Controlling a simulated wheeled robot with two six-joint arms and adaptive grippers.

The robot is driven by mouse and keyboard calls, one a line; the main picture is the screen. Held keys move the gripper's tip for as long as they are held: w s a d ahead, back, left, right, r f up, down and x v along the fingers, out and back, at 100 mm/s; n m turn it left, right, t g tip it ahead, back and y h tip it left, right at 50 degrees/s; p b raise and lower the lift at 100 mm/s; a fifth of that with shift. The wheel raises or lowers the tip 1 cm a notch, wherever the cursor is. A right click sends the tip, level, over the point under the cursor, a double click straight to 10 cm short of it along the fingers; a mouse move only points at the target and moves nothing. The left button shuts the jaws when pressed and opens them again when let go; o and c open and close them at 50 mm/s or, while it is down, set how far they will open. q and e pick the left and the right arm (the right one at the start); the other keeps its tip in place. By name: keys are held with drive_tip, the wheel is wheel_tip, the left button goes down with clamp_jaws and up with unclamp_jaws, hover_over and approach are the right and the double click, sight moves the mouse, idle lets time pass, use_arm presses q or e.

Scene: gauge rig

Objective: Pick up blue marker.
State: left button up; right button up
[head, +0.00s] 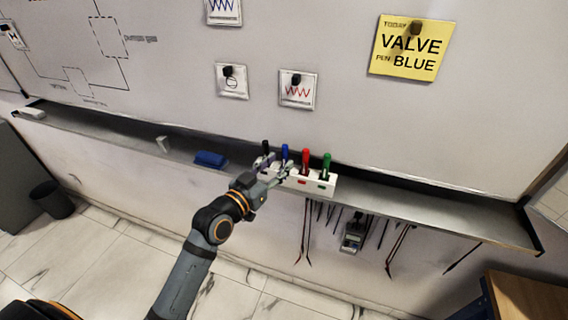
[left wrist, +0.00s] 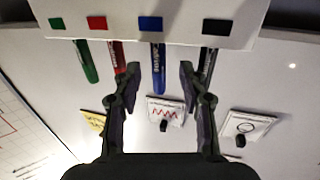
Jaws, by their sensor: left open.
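The blue marker (head: 284,151) stands upright in a white marker holder (head: 322,186) on the whiteboard ledge, between the black marker (head: 265,147) and the red marker (head: 306,158). The green marker (head: 327,162) stands at the right end. My left gripper (head: 274,168) is open at the holder, in front of the blue marker. In the left wrist view, the picture is upside down; the blue marker (left wrist: 158,66) lies between the two spread fingers of my left gripper (left wrist: 159,69), with gaps on both sides. My right gripper is not in view.
A blue eraser (head: 210,159) lies on the ledge (head: 410,205) left of the holder. A yellow note (head: 409,48) reading "VALVE PEN BLUE" is on the board. A meter (head: 353,233) and several cables hang below the ledge. The ledge right of the holder is clear.

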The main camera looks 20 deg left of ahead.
sight(283, 159)
use_arm(q)
drive_tip(key=x, duration=0.4)
drive_tip(key=shift+w+d+f+p, duration=0.1)
drive_tip(key=shift+d+p, duration=0.05)
drive_tip(key=shift+p, duration=0.2)
drive_tip(key=shift+s, duration=0.25)
drive_tip(key=c, duration=0.4)
drive_tip(key=shift+w, duration=0.1)
clamp_jaws()
